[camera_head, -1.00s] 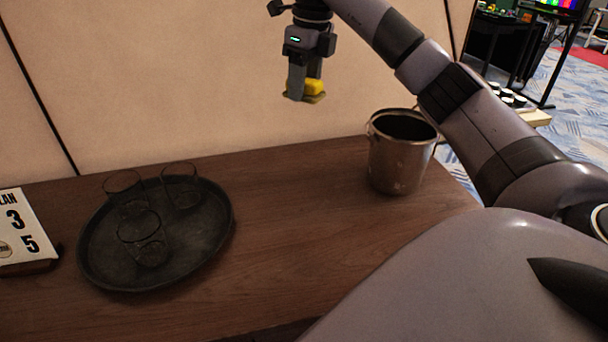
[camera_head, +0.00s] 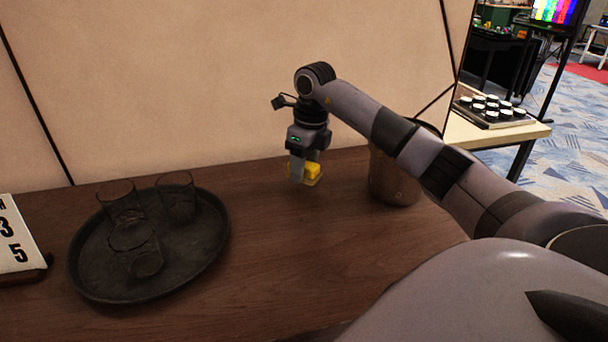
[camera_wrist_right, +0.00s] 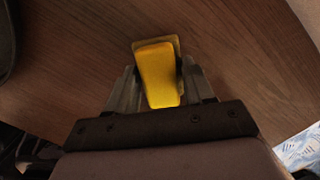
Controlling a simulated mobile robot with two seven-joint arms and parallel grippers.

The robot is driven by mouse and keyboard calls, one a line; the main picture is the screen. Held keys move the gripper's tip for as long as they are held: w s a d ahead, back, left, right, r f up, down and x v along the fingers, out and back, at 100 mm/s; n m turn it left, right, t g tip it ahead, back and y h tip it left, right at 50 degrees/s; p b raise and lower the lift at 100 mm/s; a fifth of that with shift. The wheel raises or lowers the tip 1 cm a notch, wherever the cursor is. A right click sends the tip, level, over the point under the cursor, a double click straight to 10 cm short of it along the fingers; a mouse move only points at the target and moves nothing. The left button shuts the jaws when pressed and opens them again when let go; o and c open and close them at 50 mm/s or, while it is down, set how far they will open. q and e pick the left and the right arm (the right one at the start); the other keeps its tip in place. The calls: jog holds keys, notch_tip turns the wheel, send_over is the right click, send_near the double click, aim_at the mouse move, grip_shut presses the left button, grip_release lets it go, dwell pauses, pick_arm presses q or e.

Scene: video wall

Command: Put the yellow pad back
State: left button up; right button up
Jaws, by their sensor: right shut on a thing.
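My right gripper (camera_head: 304,180) is shut on the yellow pad (camera_head: 313,172), near the back of the wooden table (camera_head: 285,245). The pad shows large between the fingers in the right wrist view (camera_wrist_right: 158,75), with a duller yellow-brown layer at its far end. The table's wood grain lies below it in that view. I cannot tell whether the pad touches the table. My left gripper is not in view.
A round dark tray (camera_head: 195,255) with 3 clear glasses stands at the left. A metal bucket (camera_head: 392,180) stands right of the gripper, partly hidden by my right arm. A number calendar (camera_head: 18,240) is at the left edge. The table's middle is clear.

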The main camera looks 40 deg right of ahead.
aim_at(310, 165)
jog(key=shift+f, duration=1.3)
jog(key=shift+f, duration=0.15)
jog(key=o, duration=1)
jog(key=r, duration=0.4)
jog(key=s+r, duration=0.1)
jog(key=r, duration=0.7)
jog(key=shift+s+d+r, duration=0.1)
jog(key=shift+s+d, duration=0.1)
